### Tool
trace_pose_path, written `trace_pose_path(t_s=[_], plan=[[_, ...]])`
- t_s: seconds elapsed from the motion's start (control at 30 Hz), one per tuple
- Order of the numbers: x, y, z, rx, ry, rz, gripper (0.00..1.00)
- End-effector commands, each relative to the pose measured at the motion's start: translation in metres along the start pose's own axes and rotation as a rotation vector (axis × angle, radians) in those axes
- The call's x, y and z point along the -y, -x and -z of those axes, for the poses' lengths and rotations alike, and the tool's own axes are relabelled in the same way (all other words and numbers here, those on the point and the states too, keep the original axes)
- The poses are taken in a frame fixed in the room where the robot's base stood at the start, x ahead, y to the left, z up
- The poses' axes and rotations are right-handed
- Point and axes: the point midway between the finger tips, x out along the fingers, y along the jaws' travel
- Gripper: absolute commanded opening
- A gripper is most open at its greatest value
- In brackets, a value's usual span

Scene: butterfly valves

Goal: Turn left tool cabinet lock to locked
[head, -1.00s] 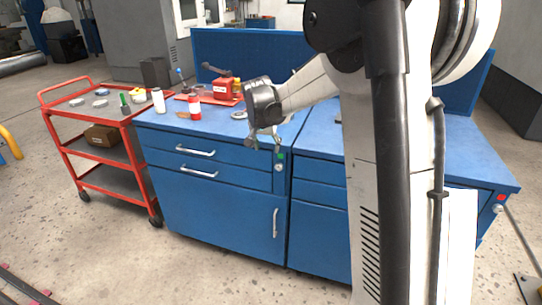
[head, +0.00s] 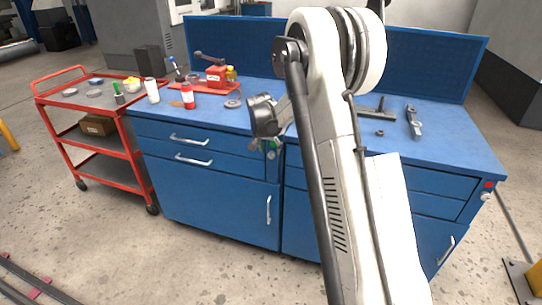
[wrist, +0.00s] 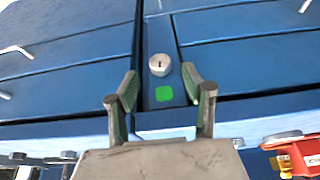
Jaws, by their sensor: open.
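The left tool cabinet (head: 215,205) is blue, with drawers and a door. In the head view the lock (head: 271,155) is at the cabinet's upper right front corner, just below the green square. My gripper (wrist: 159,73) is open and empty, pointing at the cabinet front. Its two fingers appear on either side of the lock and green square in the wrist view; I cannot tell whether they touch anything.
The right cabinet's own lock (head: 485,197) has a red marker above it. A red vise (head: 215,76), bottles and tools are on the worktop. A red cart (head: 88,128) stands at the left. The floor in front is clear.

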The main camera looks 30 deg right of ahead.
Motion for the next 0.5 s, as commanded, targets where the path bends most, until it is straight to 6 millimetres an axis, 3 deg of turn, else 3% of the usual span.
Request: trace_pose_path(t_s=[0.2, 0.5], plan=[[0.000, -0.032, 0.000, 0.000, 0.000, 0.000, 0.45], [0.000, -0.044, 0.000, 0.000, 0.000, 0.000, 0.45]])
